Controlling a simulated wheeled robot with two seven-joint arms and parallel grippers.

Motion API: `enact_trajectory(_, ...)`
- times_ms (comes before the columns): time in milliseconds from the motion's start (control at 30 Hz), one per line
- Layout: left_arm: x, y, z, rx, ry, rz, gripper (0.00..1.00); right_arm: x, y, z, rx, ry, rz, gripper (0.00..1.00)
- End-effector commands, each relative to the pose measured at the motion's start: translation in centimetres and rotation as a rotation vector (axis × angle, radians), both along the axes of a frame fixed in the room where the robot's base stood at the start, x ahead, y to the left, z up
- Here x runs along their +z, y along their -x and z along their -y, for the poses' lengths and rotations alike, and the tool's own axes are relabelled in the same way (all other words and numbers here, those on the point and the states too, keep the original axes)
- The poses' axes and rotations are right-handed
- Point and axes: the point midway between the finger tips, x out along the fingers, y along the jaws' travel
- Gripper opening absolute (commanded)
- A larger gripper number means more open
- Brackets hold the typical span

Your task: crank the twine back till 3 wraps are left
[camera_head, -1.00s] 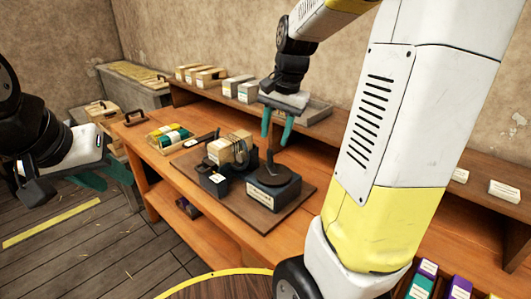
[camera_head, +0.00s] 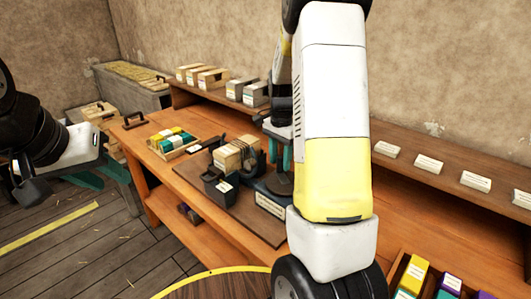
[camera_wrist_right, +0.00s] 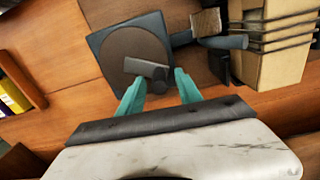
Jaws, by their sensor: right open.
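A pale wooden block (camera_head: 235,155) with dark twine wrapped around it sits on the bench board; it also shows in the right wrist view (camera_wrist_right: 275,65), with several dark strands across it. Beside it stands a dark square-based unit (camera_head: 270,200) with a round brown top (camera_wrist_right: 135,50). A short dark crank grip (camera_wrist_right: 147,69) lies over this top. My right gripper (camera_wrist_right: 160,77) is open, its teal fingertips close to the grip; contact cannot be told. My right arm hides part of the unit in the head view. My left gripper (camera_head: 100,178) is open and empty, left of the bench.
A dark box (camera_head: 219,188) stands in front of the block. Boxes (camera_head: 212,80) and white labels line the back shelf. A bin of coloured boxes (camera_head: 415,275) is at front right.

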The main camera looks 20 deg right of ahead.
Motion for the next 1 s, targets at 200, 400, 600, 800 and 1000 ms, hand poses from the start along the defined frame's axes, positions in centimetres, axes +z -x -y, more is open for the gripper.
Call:
enact_trajectory(200, 0.0, 0.0, 0.0, 0.0, 0.0, 0.0, 0.36, -0.37, 0.0, -0.01, 0.0, 0.0, 0.0, 0.41)
enact_trajectory(400, 0.01, -0.01, 0.0, 0.0, 0.0, 0.0, 0.36, -0.35, 0.0, -0.02, 0.001, 0.0, 0.001, 0.22)
enact_trajectory(600, 0.0, 0.0, 0.0, 0.0, 0.0, 0.0, 0.36, -0.33, 0.0, -0.01, 0.001, 0.0, 0.001, 0.0)
enact_trajectory(800, 0.0, 0.0, 0.0, 0.0, 0.0, 0.0, 0.36, -0.32, -0.01, -0.07, 0.01, 0.0, 0.001, 0.0)
enact_trajectory(1000, 0.0, 0.0, 0.0, 0.0, 0.0, 0.0, 0.36, -0.3, 0.0, -0.39, 0.074, -0.001, 0.001, 0.0)
